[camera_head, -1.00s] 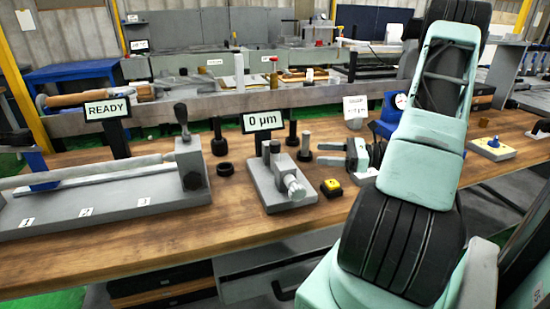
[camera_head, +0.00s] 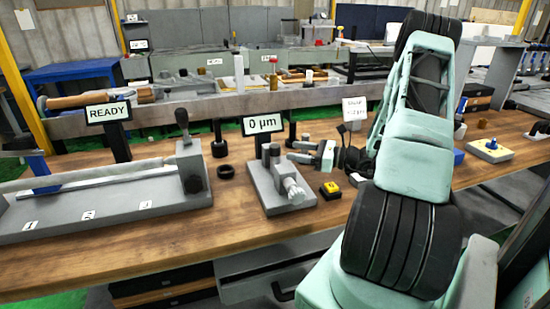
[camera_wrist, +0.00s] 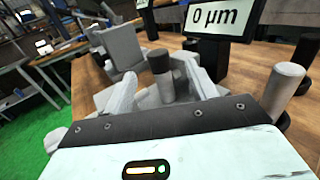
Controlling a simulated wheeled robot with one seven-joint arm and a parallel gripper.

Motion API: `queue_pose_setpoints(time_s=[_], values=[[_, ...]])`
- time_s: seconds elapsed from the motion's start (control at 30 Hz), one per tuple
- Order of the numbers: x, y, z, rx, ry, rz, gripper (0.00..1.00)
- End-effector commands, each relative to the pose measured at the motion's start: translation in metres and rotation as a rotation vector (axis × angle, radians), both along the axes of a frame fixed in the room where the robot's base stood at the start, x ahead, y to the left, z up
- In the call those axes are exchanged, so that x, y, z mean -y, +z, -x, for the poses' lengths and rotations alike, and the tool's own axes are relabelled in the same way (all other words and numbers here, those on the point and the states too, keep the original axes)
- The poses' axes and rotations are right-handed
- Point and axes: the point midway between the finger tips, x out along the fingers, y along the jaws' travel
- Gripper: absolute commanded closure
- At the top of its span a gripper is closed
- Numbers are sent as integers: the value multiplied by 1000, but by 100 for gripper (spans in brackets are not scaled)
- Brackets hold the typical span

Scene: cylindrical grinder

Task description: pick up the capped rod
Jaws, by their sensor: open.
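The capped rod (camera_wrist: 161,76), grey with a black top, stands upright at the grey gauge fixture (camera_head: 282,187). In the head view it appears as a small dark-topped peg (camera_head: 275,153) beside another dark peg. My gripper (camera_head: 293,151) is open and empty, to the right of the fixture and pointing left. In the wrist view the rod shows between my two grey fingers, slightly beyond them. I cannot tell whether either finger touches it. The rod's lower end is hard to make out among the fixture's grey parts.
A display reading 0 µm (camera_head: 262,124) stands behind the fixture. A grey pin with a dark base (camera_wrist: 284,90) stands close to my right finger. A yellow-topped button box (camera_head: 330,189) sits at the fixture's right. The front table strip is clear.

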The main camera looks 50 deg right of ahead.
Motion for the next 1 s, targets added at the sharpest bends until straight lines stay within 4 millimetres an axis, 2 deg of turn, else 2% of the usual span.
queue_pose_setpoints(time_s=[0.33,0.63,0.67,0.83,0.87,1.0], values=[[-21,-1,-41,0,3,0,43],[-22,-2,-46,0,0,0,43],[-22,-2,-46,0,0,0,48],[-22,-2,-45,0,1,0,96],[-22,-2,-45,0,1,0,100],[-22,-1,-46,4,1,1,100]])
